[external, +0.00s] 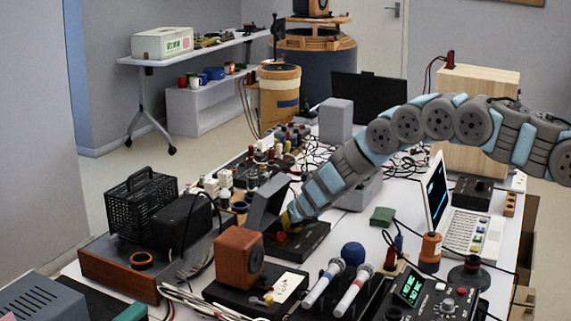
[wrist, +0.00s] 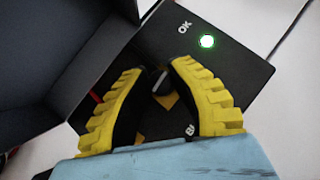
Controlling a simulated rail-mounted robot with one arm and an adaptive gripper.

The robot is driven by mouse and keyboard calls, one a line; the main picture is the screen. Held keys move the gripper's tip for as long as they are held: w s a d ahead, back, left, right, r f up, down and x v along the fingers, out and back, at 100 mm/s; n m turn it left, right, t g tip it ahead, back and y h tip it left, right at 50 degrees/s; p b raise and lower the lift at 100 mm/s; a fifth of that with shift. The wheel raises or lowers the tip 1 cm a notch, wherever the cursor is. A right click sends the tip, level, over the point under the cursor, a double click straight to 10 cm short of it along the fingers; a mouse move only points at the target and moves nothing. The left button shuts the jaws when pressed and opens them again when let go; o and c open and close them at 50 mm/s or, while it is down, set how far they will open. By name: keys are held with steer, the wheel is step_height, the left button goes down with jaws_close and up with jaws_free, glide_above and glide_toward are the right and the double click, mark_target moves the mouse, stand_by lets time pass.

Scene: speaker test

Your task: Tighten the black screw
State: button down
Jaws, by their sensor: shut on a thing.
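My gripper (wrist: 159,72) has two yellow ribbed fingers with black inner pads, shut on the black screw (wrist: 158,83). The screw shows as a small dark knob with a greyish top between the fingertips, standing over the black panel (wrist: 235,75). Orange-yellow marks lie on the panel beside it. The panel carries a lit green light (wrist: 207,41) beside the word "OK". In the external view my gripper (external: 289,219) reaches down to the black box (external: 308,240) on the table; the screw is hidden there.
A raised dark lid (external: 268,201) stands left of my gripper; it fills the wrist view's left side (wrist: 55,50). A wooden speaker (external: 238,256) stands in front. Two microphones (external: 352,292), a laptop (external: 466,225) and cables crowd the table. White table is bare right of the panel.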

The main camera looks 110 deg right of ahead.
steer(key=shift+m+g+b, duration=0.5)
steer(key=shift+m+b, duration=0.2)
steer(key=shift+b, duration=0.25)
steer(key=c, duration=0.9)
jaws_free()
steer(key=shift+s+r+n+p, duration=0.15)
steer(key=shift+n+p, duration=0.15)
steer(key=shift+p, duration=0.45)
steer(key=shift+n+t+p, duration=0.5)
steer(key=shift+t+p, duration=0.1)
steer(key=shift+p, duration=0.4)
steer(key=n+t+p, duration=0.1)
steer(key=p, duration=0.1)
steer(key=shift+n+p, duration=0.35)
steer(key=shift+n, duration=0.05)
steer(key=shift+n+t+y+p, duration=0.5)
steer(key=shift+n+t+p, duration=0.55)
steer(key=shift+p, duration=0.35)
steer(key=shift+n, duration=0.45)
steer(key=shift+f+n+t+y, duration=0.2)
steer(key=shift+n+t+y, duration=0.3)
steer(key=shift+n+t, duration=0.1)
